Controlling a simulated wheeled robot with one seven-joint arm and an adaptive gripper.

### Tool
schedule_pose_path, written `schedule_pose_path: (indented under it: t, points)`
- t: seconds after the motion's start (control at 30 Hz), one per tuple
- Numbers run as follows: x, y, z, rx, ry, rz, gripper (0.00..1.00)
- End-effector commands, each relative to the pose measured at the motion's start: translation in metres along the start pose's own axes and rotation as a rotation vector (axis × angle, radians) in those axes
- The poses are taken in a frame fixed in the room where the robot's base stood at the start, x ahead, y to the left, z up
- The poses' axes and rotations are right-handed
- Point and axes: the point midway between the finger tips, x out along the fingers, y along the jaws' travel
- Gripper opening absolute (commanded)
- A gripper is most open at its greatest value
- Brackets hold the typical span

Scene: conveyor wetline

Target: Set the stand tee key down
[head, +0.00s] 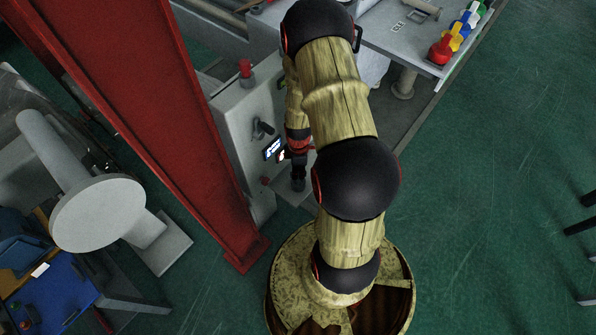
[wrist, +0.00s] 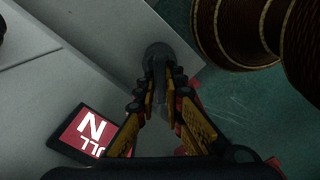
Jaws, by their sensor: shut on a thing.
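In the wrist view my gripper (wrist: 161,82) has its two yellow-and-black fingers closed on a dark, rounded piece, which I take to be the stand tee key (wrist: 158,54). Its end shows just beyond the fingertips, over a grey surface (wrist: 118,50). I cannot tell whether it touches that surface. Most of the key is hidden between the fingers. In the head view my gripper (head: 298,160) points down beside the grey cabinet (head: 232,120), partly hidden by my arm. A dark end shows below it, over a small grey ledge.
A red-and-white sign (wrist: 88,133) lies left of the fingers in the wrist view. A red beam (head: 170,110) stands left of the cabinet. A red knob (head: 246,68) and black handle (head: 263,129) are on the cabinet. Green floor (head: 490,200) is open at right.

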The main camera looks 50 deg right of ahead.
Motion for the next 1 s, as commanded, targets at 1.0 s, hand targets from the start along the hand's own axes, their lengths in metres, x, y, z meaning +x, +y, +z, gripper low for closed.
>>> schedule_pose_path:
  t: [1.0]
  points:
    - [-0.024, 0.002, 0.000, 0.000, 0.001, 0.004, 0.31]
